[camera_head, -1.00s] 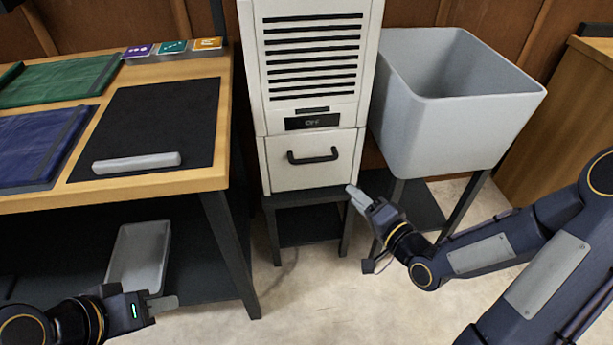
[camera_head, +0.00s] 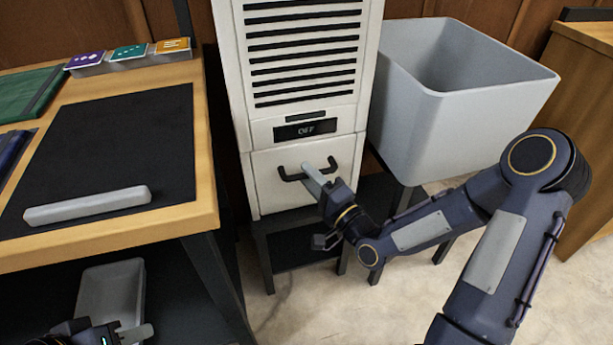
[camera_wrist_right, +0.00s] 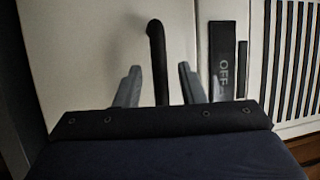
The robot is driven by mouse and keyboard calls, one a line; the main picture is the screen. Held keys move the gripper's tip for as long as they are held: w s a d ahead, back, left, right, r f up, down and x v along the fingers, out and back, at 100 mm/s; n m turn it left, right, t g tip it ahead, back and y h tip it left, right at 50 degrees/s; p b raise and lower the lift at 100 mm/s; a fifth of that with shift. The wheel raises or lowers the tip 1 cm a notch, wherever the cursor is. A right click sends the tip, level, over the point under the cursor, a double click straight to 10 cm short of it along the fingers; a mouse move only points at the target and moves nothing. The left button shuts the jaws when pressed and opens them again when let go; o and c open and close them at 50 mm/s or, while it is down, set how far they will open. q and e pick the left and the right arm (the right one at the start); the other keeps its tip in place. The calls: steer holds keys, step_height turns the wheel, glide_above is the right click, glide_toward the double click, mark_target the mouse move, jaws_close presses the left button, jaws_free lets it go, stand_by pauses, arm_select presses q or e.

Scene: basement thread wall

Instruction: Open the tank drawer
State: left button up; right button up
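The tank drawer (camera_head: 272,198) is the white lower front of the tall white cabinet and looks closed. Its black handle (camera_head: 289,177) shows in the head view, its right part partly behind my right gripper (camera_head: 318,170). In the right wrist view the handle (camera_wrist_right: 157,55) runs between the two separated fingers of my right gripper (camera_wrist_right: 160,80), with gaps on both sides. My left gripper (camera_head: 138,334) is low at the bottom left edge, away from the drawer; its finger opening is not clear.
The cabinet's display reads OFF (camera_head: 305,129). A large grey bin (camera_head: 450,120) stands right of the cabinet. A wooden table (camera_head: 190,215) with a black mat and a grey bar (camera_head: 88,205) stands left. A grey tray (camera_head: 108,290) is under the table.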

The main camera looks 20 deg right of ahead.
steer(key=shift+w+a+r, duration=0.15)
steer(key=shift+w+a, duration=0.1)
steer(key=shift+w, duration=0.35)
jaws_close()
